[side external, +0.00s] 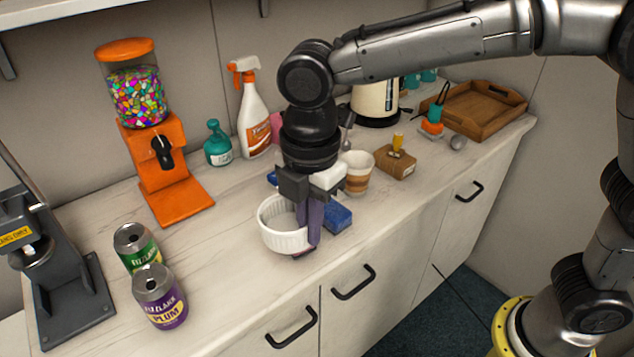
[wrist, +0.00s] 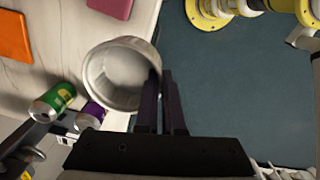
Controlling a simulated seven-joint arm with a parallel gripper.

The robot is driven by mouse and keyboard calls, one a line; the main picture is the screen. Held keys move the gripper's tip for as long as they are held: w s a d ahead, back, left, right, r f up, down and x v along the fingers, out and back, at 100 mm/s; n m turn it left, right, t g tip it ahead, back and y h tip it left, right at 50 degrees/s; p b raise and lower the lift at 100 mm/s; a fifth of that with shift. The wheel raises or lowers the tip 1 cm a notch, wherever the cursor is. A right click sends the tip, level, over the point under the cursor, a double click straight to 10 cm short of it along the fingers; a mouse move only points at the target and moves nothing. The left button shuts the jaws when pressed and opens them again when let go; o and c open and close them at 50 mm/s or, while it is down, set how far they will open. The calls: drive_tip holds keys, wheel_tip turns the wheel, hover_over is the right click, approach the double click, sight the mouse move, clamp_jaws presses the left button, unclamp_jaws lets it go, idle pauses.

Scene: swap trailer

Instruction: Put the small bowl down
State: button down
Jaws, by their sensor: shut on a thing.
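The small bowl (side external: 280,241) is white with ribbed sides and looks upright near the front edge of the counter (side external: 225,270). In the wrist view the bowl (wrist: 118,72) shows its empty inside. My gripper (side external: 308,228) points down and is shut on the bowl's right wall, with a finger outside it. In the wrist view the gripper's fingers (wrist: 161,85) meet the bowl's right rim. I cannot tell whether the bowl's base touches the counter or hangs just above it.
A green can (side external: 137,248) and a purple can (side external: 160,297) stand left of the bowl. A blue block (side external: 338,216) and a paper cup (side external: 357,174) are close on its right. An orange candy dispenser (side external: 160,150) stands behind. Counter between cans and bowl is clear.

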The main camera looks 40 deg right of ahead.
drive_tip(key=w+d+f+m, duration=0.1)
drive_tip(key=w+d, duration=0.8)
drive_tip(key=w, duration=0.2)
drive_tip(key=w+d+f, duration=0.1)
drive_tip(key=w+d, duration=0.8)
drive_tip(key=w, duration=0.2)
drive_tip(key=w+d+f+m, duration=0.1)
drive_tip(key=w+d+f, duration=0.1)
drive_tip(key=d, duration=0.4)
drive_tip(key=shift+m+t, duration=0.3)
drive_tip(key=shift+s+d+f, duration=0.1)
drive_tip(key=shift+d+f, duration=0.1)
drive_tip(key=shift+f, duration=1.6)
drive_tip(key=shift+d+f, duration=0.2)
drive_tip(key=shift+f, duration=1.55)
drive_tip(key=shift+s+d+f, duration=0.1)
drive_tip(key=shift+d+f, duration=0.1)
drive_tip(key=shift+f, duration=1.6)
drive_tip(key=shift+f, duration=0.1)
drive_tip(key=c, duration=1)
unclamp_jaws()
drive_tip(key=shift+c, duration=0.2)
